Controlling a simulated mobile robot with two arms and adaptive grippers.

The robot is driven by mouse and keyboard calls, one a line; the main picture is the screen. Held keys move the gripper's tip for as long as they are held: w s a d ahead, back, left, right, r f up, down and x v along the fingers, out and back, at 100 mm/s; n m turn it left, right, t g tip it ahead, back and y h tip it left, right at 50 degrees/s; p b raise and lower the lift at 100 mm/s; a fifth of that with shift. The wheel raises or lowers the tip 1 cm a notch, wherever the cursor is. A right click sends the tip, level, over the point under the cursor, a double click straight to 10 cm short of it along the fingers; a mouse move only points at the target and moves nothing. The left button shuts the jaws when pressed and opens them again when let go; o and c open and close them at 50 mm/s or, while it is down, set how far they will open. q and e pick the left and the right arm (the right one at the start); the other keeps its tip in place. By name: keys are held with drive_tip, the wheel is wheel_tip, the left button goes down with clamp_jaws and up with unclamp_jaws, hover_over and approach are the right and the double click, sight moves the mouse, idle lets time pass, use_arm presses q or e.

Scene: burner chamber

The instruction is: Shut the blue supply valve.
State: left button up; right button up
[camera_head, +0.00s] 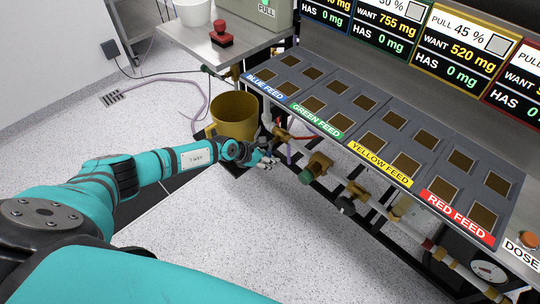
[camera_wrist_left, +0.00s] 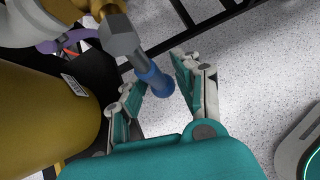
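The blue supply valve's handle shows in the left wrist view as a blue-tipped knob (camera_wrist_left: 157,82) on a grey stem, below a brass fitting. My left gripper (camera_wrist_left: 156,79) is open, with one finger on each side of the blue tip. No clear grip on it shows. In the head view my left gripper (camera_head: 266,160) is at the pipework under the BLUE FEED and GREEN FEED labels. The blue handle cannot be made out there, as the gripper covers that spot. My right gripper is not in view.
A yellow bucket (camera_head: 234,115) stands close beside my left gripper; it also fills the left of the wrist view (camera_wrist_left: 40,110). Bare speckled floor (camera_head: 245,225) is in front.

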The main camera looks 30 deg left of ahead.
use_arm(q)
drive_tip(key=shift+o, duration=0.4)
drive_tip(key=shift+w+r, duration=0.2)
drive_tip(key=shift+r, duration=0.05)
drive_tip(key=shift+r, duration=0.1)
drive_tip(key=shift+s+a+r, duration=0.15)
drive_tip(key=shift+a+r, duration=0.05)
drive_tip(key=v, duration=1.1)
drive_tip(key=shift+s, duration=0.2)
